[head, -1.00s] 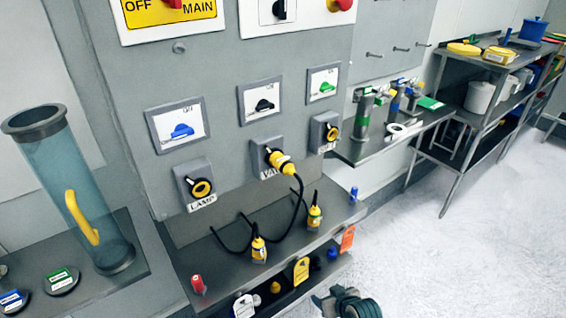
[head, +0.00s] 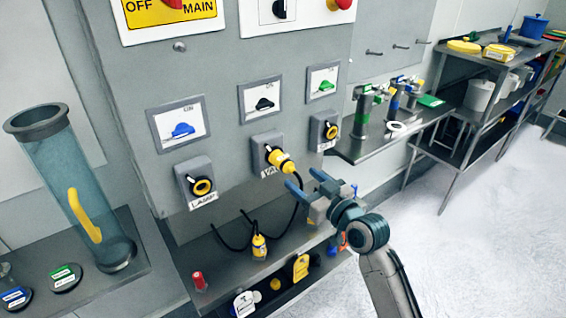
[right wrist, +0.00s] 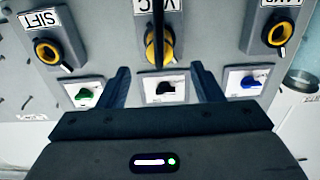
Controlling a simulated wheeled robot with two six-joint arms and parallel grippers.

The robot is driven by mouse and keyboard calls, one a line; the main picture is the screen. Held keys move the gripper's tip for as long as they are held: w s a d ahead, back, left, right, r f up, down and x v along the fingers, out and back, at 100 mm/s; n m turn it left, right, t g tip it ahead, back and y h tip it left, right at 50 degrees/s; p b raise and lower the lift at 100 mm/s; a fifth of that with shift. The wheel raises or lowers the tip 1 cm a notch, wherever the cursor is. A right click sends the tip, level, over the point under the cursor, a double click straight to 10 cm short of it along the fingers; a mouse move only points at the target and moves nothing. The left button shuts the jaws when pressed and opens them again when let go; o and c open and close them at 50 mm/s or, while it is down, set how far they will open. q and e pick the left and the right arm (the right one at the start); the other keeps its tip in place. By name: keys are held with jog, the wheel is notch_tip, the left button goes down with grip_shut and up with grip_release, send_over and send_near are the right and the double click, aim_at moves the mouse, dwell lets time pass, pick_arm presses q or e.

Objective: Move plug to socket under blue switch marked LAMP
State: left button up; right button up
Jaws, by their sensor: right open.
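The yellow plug (head: 280,160) with its black cable is in the middle socket, under the black switch (head: 264,104). It also shows in the right wrist view (right wrist: 158,48), partly behind its dark cable. The socket marked LAMP (head: 201,186) is empty, left of the plug and under the blue switch (head: 182,130). In the upside-down right wrist view the LAMP socket (right wrist: 279,33) is at upper right. My right gripper (head: 304,181) is open and empty, a little right of and below the plug, its fingers pointing at the panel. My left gripper is out of view.
A right-hand socket (head: 330,131) under the green switch (head: 325,86) is empty. Below, a shelf holds a yellow plug (head: 259,246) and a red item (head: 199,281). A clear tube (head: 70,185) stands at left. The panel before the LAMP socket is clear.

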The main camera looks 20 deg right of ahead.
aim_at(294, 172)
jog(key=shift+b+x, duration=0.95)
jog(key=shift+x, duration=3.6)
jog(key=shift+f, duration=0.1)
jog(key=c, duration=1.3)
jog(key=shift+s+f, duration=0.1)
jog(key=shift+p+v, duration=0.65)
jog(key=shift+v, duration=2.25)
jog(key=shift+d, duration=0.1)
